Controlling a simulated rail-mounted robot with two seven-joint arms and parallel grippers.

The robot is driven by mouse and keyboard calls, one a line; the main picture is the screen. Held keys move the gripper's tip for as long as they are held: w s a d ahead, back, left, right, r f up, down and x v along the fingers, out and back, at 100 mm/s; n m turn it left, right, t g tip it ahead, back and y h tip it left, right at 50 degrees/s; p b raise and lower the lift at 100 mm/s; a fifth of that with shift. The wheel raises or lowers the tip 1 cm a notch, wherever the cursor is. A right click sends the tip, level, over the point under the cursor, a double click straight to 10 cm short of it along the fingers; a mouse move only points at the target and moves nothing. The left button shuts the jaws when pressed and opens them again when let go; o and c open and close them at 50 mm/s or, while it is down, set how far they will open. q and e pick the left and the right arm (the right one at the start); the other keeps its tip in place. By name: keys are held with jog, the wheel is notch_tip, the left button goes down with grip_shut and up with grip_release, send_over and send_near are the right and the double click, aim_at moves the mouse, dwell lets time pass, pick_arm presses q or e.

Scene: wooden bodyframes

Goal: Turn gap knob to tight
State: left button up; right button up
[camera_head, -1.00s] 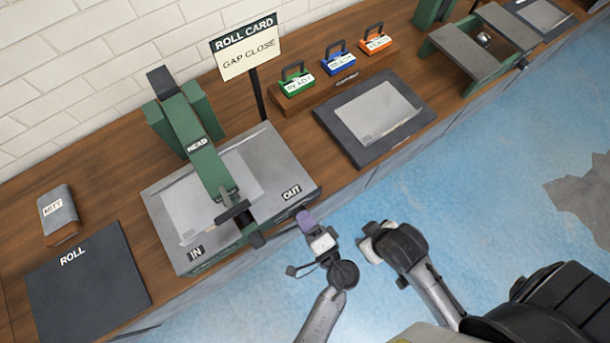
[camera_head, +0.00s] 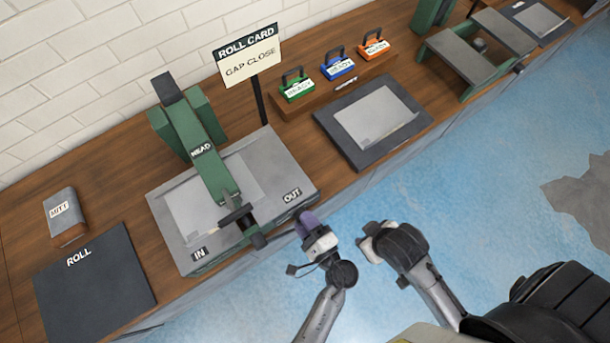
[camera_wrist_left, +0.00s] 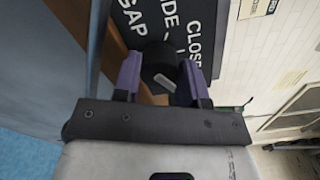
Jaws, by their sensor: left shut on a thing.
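The gap knob (camera_wrist_left: 160,65) is black with a pale pointer line, and shows in the left wrist view between my purple fingers. A dark panel (camera_wrist_left: 150,18) behind it reads GAP, WIDE and CLOSE, partly cropped. My left gripper (camera_wrist_left: 161,82) is shut on the knob. In the head view my left gripper (camera_head: 306,222) is at the bench's front edge, near the OUT corner of the green roller press (camera_head: 210,165); the knob is hidden there. The sign (camera_head: 248,57) reads ROLL CARD, GAP CLOSE. My right gripper (camera_head: 369,246) hangs over the floor, away from the bench; its opening is unclear.
A dark ROLL mat (camera_head: 95,290) and MITT block (camera_head: 65,216) lie left of the press. A dark tray (camera_head: 345,140) with a grey sheet and several coloured tagged blocks (camera_head: 340,67) stand right of it. Blue floor is clear in front.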

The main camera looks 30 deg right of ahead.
pick_arm(q)
jog(key=o, duration=0.9)
jog(key=s, duration=0.4)
jog(key=s+d, duration=0.1)
jog(key=s, duration=0.8)
jog(key=shift+s+d+b, duration=0.2)
jog(key=shift+s+b, duration=0.1)
jog(key=shift+s, duration=0.1)
